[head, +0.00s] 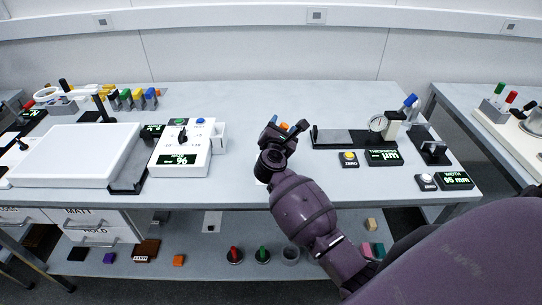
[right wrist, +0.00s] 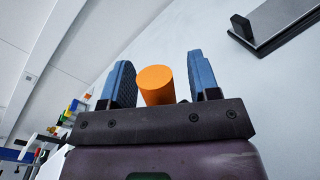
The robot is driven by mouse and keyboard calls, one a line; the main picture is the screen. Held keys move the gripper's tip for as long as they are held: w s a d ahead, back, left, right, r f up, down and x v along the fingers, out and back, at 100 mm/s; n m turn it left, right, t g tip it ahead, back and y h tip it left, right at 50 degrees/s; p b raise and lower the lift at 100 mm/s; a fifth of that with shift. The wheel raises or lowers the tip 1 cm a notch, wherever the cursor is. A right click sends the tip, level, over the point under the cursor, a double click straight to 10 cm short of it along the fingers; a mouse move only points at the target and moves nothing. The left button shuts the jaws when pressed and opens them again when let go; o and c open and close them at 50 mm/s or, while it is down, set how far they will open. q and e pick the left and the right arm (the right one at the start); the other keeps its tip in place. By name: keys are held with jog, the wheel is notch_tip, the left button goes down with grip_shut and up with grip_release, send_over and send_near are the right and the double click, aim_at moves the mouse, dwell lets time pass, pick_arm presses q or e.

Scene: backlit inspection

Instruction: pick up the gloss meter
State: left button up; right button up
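My right gripper (head: 287,128) is over the front middle of the main bench, fingers pointing away from me. An orange cylinder (right wrist: 157,84) stands between its two blue fingers in the right wrist view. A gap shows on its right side, so the fingers look open around it, not closed on it. In the head view only a bit of the orange cylinder (head: 284,126) shows; the gripper hides what is under it. I cannot tell whether it belongs to the gloss meter; no readable label names that instrument. My left gripper is not in view.
A white instrument with a display (head: 183,152) stands left of the gripper, beside a large white panel (head: 75,152). A dark-based rail with a dial gauge (head: 377,123) and small displays lie to the right. The lower shelf (head: 205,258) holds several small objects.

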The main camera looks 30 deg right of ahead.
grip_shut()
jog(key=shift+r, duration=0.15)
